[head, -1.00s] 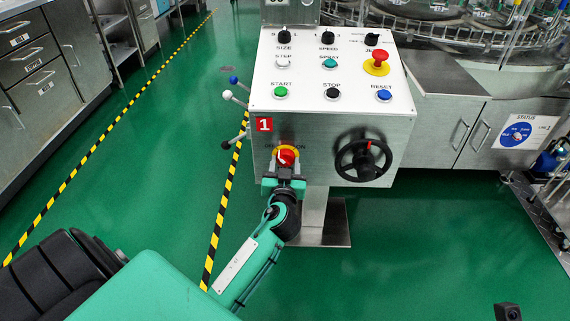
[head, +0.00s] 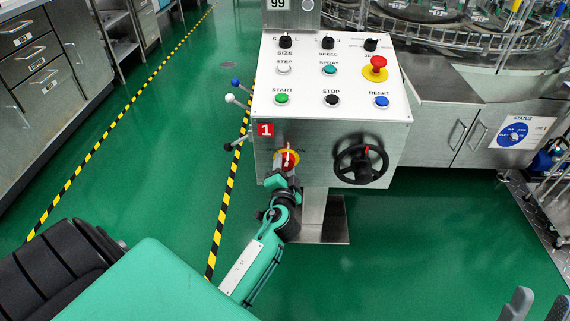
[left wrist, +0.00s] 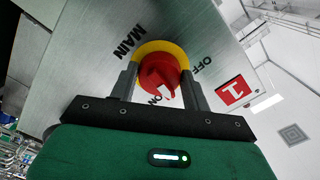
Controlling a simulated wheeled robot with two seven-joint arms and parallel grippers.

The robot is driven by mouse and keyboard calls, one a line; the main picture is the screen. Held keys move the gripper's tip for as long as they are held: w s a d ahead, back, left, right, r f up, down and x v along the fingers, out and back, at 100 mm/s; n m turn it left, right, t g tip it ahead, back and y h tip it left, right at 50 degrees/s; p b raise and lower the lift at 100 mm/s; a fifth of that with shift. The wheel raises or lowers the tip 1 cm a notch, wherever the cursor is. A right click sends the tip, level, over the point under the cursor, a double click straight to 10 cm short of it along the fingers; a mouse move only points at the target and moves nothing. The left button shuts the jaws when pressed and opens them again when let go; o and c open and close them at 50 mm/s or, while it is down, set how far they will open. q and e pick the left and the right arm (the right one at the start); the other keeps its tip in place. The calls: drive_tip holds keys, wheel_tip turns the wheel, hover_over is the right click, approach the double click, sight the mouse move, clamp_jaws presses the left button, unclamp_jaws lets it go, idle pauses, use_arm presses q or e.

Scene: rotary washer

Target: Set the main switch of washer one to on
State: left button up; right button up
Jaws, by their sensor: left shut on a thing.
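Washer one's main switch is a red rotary knob on a yellow ring (head: 293,154), low on the left of the console front. In the left wrist view the red knob (left wrist: 160,75) sits between the two finger pads, with MAIN, OFF and ON lettering around it. A white mark on the knob lies near the ON lettering. My left gripper (head: 286,166) is shut on the knob and is tilted; it also shows in the left wrist view (left wrist: 165,90). My right gripper (head: 540,303) is at the bottom right, its fingers apart and empty.
The console (head: 330,75) carries several buttons and a red emergency stop (head: 376,66). A black handwheel (head: 361,162) is right of the switch. Levers with coloured balls (head: 231,98) stick out on the left. Green floor (head: 420,250) is free at the front right.

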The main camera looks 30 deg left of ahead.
use_arm(q)
drive_tip(key=m+p, duration=0.1)
drive_tip(key=m, duration=0.2)
drive_tip(key=shift+r+m+p, duration=0.15)
drive_tip(key=shift+m+p, duration=0.2)
drive_tip(key=shift+m, duration=0.05)
drive_tip(key=m+p, duration=0.1)
drive_tip(key=m, duration=0.1)
drive_tip(key=shift+m, duration=0.8)
use_arm(e)
drive_tip(key=w+a+f+g, duration=0.1)
drive_tip(key=a+f+g, duration=0.1)
drive_tip(key=f+g, duration=0.3)
drive_tip(key=w+a+f+g+h, duration=0.1)
drive_tip(key=w+a+f+g, duration=0.1)
drive_tip(key=f+g, duration=0.3)
drive_tip(key=shift+a+f, duration=0.45)
drive_tip(key=shift+f, duration=1.4)
use_arm(q)
drive_tip(key=o, duration=1)
drive_tip(key=shift+c, duration=0.2)
